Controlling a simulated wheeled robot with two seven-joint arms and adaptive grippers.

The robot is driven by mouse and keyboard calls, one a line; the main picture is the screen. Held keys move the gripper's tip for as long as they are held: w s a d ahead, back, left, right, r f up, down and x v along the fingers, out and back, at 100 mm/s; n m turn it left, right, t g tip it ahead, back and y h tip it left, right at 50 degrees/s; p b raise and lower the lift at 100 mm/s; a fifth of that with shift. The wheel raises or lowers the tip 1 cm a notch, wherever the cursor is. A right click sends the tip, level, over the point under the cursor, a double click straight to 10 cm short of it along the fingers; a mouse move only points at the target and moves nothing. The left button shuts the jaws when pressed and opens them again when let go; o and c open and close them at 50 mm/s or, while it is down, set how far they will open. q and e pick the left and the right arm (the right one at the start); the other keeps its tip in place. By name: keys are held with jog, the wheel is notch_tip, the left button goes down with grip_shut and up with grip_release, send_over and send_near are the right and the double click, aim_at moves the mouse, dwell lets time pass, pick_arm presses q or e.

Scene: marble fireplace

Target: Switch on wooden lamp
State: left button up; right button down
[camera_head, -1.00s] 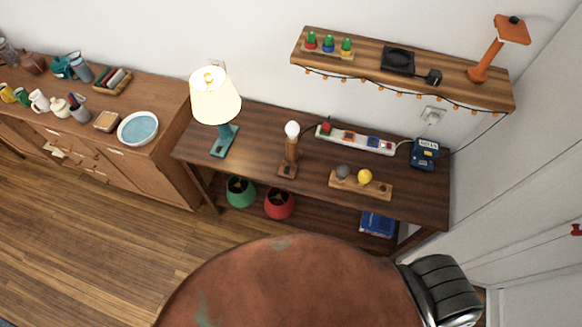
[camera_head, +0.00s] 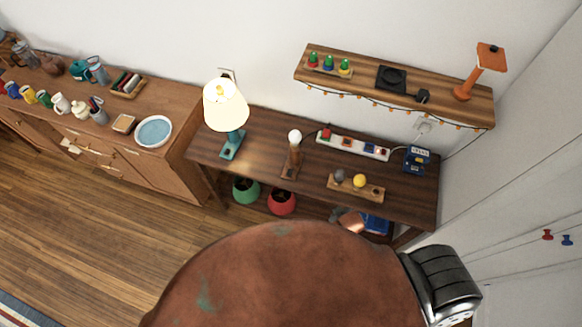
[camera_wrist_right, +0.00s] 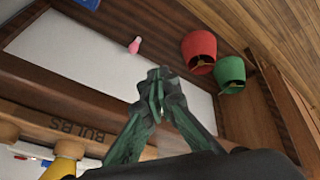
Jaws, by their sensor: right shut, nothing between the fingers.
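The wooden lamp (camera_head: 291,160) stands upright on the dark side table (camera_head: 255,150). It has a wooden post and base and a bare, pale bulb; I cannot tell if the bulb is lit. My right gripper (camera_wrist_right: 158,88) has green fingers, shut and empty. In the right wrist view it is in front of the table, near its front edge and the space below. The wooden lamp is not clearly visible there. In the head view, a copper part of my right arm (camera_head: 351,222) shows at the table front; the gripper is not clear. My left gripper is out of view.
A lit teal lamp (camera_head: 225,108) stands left of the wooden lamp. A power strip (camera_head: 352,147) and a bulb holder (camera_head: 356,190) lie to its right. Green (camera_head: 246,190) and red (camera_head: 282,202) shades are on the lower shelf. A wall shelf (camera_head: 350,80) hangs above.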

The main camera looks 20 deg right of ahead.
jog(key=w+a+r+n+t+p, duration=0.1)
jog(key=w+a+r, duration=0.1)
jog(key=w+r, duration=0.1)
jog(key=w+a+r+n+t+p, duration=0.1)
jog(key=w+a+r, duration=0.1)
jog(key=w+r, duration=0.2)
jog(key=w+a+r+n+t+p, duration=0.1)
jog(key=w+a+r, duration=0.1)
jog(key=w+r, duration=0.2)
jog(key=shift+w+a+r+n, duration=0.15)
jog(key=shift+w+a+n, duration=0.05)
jog(key=shift+w, duration=0.35)
jog(key=shift+w+a+r+n, duration=0.1)
jog(key=shift+w+a+n, duration=0.1)
jog(key=shift+w, duration=0.35)
jog(key=w+a+r+n+t+y+p, duration=0.1)
jog(key=w+a+r+n+t, duration=0.1)
jog(key=w+a+r, duration=0.4)
jog(key=w+a+n, duration=0.1)
jog(key=w, duration=0.1)
jog(key=shift+w+a+r+n+t, duration=0.2)
jog(key=shift+w+r+n+t, duration=0.1)
jog(key=shift+w+r+n, duration=0.1)
jog(key=b, duration=0.8)
send_over(291, 173)
notch_tip(291, 173, down, 7)
jog(key=shift+s+f, duration=0.1)
jog(key=shift+f, duration=0.8)
jog(key=shift+f, duration=0.1)
